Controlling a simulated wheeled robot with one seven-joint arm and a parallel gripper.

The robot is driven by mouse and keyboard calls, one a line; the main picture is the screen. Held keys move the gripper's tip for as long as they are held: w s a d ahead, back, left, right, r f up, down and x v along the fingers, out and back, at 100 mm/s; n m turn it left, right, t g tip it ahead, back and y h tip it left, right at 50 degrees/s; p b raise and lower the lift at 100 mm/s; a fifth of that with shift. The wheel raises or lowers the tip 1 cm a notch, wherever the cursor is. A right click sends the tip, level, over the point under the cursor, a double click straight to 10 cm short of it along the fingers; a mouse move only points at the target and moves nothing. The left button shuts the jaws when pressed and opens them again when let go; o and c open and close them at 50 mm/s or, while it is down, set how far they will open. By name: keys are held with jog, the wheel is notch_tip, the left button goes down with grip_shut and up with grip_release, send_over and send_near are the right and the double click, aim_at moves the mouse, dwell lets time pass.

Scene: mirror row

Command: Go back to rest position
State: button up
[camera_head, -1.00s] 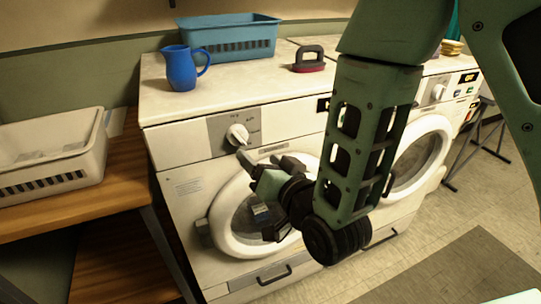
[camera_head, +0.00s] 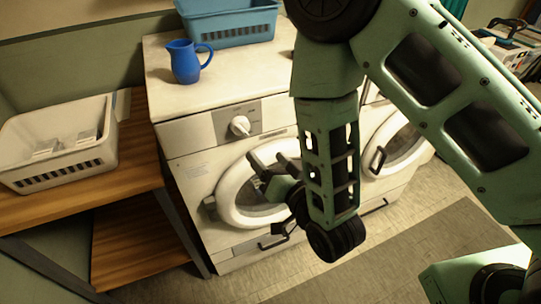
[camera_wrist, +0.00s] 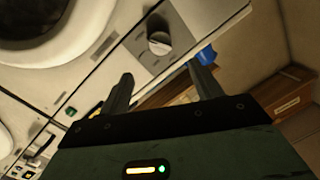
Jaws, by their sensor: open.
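My gripper (camera_head: 268,159) is open and empty, in front of the left washing machine (camera_head: 192,143), near its round door (camera_head: 232,196). The machine's white dial (camera_head: 240,125) is above and slightly left of the fingers. In the wrist view my gripper (camera_wrist: 161,72) shows two spread fingers with nothing between them, and the dial (camera_wrist: 158,42) appears beyond them. My forearm and upper arm cover much of the right side of the head view, including part of the second washing machine (camera_head: 401,148).
A blue jug (camera_head: 185,64) and blue basket (camera_head: 232,27) stand on the left machine. A white basket (camera_head: 60,140) sits on a wooden shelf unit (camera_head: 140,150) at left. A grey mat (camera_head: 345,262) lies on tiled floor. Boxes (camera_head: 508,42) are at far right.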

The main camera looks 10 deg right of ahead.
dwell(0.4)
jog(key=s+a+r+n+g+h, duration=0.1)
jog(key=s+r+n+g+h, duration=0.1)
jog(key=s+r+n+g, duration=0.55)
jog(key=s+d+r+n+g+h, duration=0.1)
jog(key=s+d+r+g+h, duration=0.2)
jog(key=s+d+g, duration=0.5)
jog(key=s+d+h, duration=0.1)
jog(key=s, duration=0.3)
jog(key=shift+d, duration=0.2)
dwell(1.5)
